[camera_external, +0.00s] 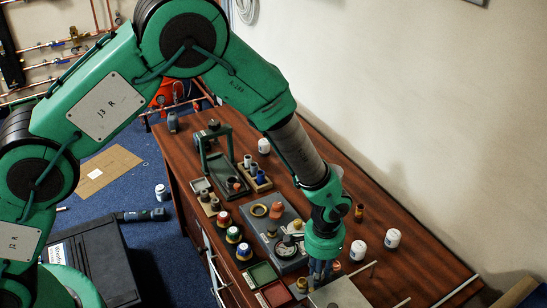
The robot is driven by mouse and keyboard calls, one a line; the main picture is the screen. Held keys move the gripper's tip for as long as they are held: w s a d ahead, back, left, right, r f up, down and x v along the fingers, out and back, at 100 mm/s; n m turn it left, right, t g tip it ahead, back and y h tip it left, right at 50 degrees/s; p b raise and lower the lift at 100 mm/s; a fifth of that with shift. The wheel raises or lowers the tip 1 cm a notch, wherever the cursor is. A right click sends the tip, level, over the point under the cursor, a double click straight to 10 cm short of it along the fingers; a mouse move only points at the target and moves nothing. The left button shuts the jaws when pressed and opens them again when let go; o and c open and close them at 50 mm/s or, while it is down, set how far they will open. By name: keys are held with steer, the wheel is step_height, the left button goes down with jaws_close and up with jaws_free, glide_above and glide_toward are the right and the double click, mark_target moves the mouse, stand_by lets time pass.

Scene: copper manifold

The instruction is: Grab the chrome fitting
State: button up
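My gripper (317,278) points down over the front part of the brown wooden table (345,180). Its dark fingers reach down beside a light grey plate or box at the bottom edge. The view is too small to tell whether the fingers are open or hold anything. I cannot clearly pick out the chrome fitting. A shiny round piece (286,248) lies on the grey tray (263,226) left of the gripper, but I cannot tell what it is. My wrist and fingers hide part of the table behind them.
White jars (392,238) (358,250) stand right of the gripper. Jars with coloured caps (233,234) line the left side. A green tray (262,275) and a red tray (277,294) lie near the front. A green frame (213,150) stands farther back. The table's right side is mostly clear.

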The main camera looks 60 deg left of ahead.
jaws_close()
step_height(320, 180, up, 10)
steer(key=shift+p, duration=1.2)
